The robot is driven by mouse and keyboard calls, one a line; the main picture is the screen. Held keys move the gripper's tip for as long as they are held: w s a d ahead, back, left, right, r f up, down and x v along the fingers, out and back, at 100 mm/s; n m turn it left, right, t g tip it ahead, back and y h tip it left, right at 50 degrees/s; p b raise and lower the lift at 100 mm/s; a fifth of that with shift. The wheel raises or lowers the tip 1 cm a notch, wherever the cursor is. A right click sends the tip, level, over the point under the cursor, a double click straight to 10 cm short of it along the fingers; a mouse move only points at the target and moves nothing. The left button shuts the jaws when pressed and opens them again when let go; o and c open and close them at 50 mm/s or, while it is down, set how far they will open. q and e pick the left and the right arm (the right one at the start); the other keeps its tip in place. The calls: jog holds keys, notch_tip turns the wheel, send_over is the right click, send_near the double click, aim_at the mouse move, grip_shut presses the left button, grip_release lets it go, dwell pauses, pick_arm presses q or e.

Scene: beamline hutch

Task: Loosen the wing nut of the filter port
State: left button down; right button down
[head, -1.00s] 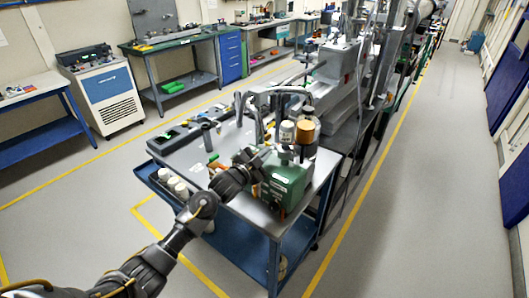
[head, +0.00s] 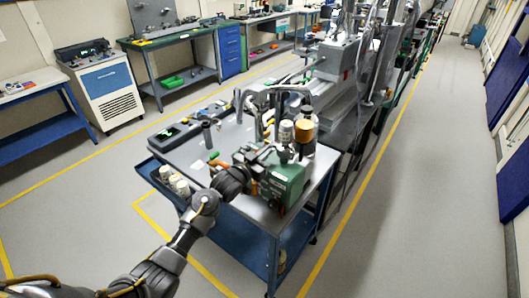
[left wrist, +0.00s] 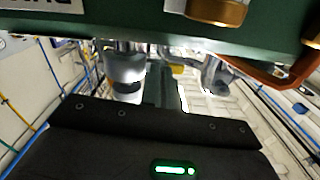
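A green pump-like unit (head: 284,182) with a white label stands at the near end of the steel-topped cart. A white cylinder (head: 287,131) and an amber-brown cylinder (head: 304,131) rise behind it. My left gripper (head: 258,152) is at the unit's upper left side, partly merging with it in the head view. In the left wrist view a green body (left wrist: 150,22) and a brass-coloured round part (left wrist: 218,10) fill the top. The two grey fingers (left wrist: 168,72) stand apart below it with no part visibly clamped. I cannot make out the wing nut. My right gripper is out of view.
The cart top (head: 190,153) carries a dark tray (head: 178,135) and small tools at its left. White containers (head: 173,180) stand on the cart's left side shelf. Beamline equipment (head: 335,65) stands behind the unit. The floor to the right (head: 420,200) is clear.

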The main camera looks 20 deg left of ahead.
pick_arm(q)
jog(key=c, duration=2.1)
grip_release()
jog(key=shift+r, duration=0.15)
jog(key=o, duration=0.5)
jog(key=shift+c, duration=0.2)
jog(key=shift+w, duration=0.1)
jog(key=shift+d, duration=0.1)
jog(key=shift+f, duration=0.2)
